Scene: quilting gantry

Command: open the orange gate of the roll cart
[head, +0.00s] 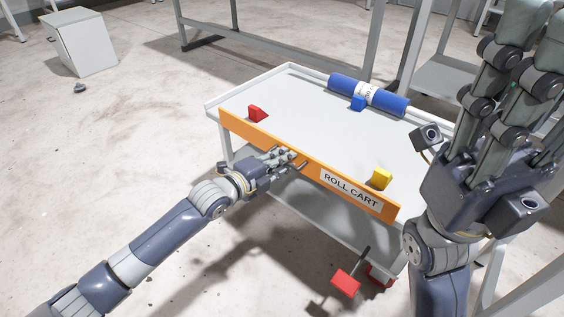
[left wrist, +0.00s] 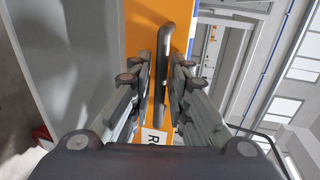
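The orange gate (head: 240,128) stands upright along the near long side of the roll cart (head: 305,105). It bears a white "ROLL CART" label (head: 350,188). My left gripper (head: 292,160) is at the middle of the gate, at its grey bar handle (left wrist: 166,75). In the left wrist view my left gripper (left wrist: 161,75) has its fingers on both sides of the bar, with a gap showing on the left. Whether a finger touches the bar is unclear. My right gripper (head: 515,60) is raised at the right, close to the camera and away from the gate.
A red block (head: 258,113) and a yellow block (head: 381,179) sit near the gate. A red pedal (head: 345,282) sticks out below.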

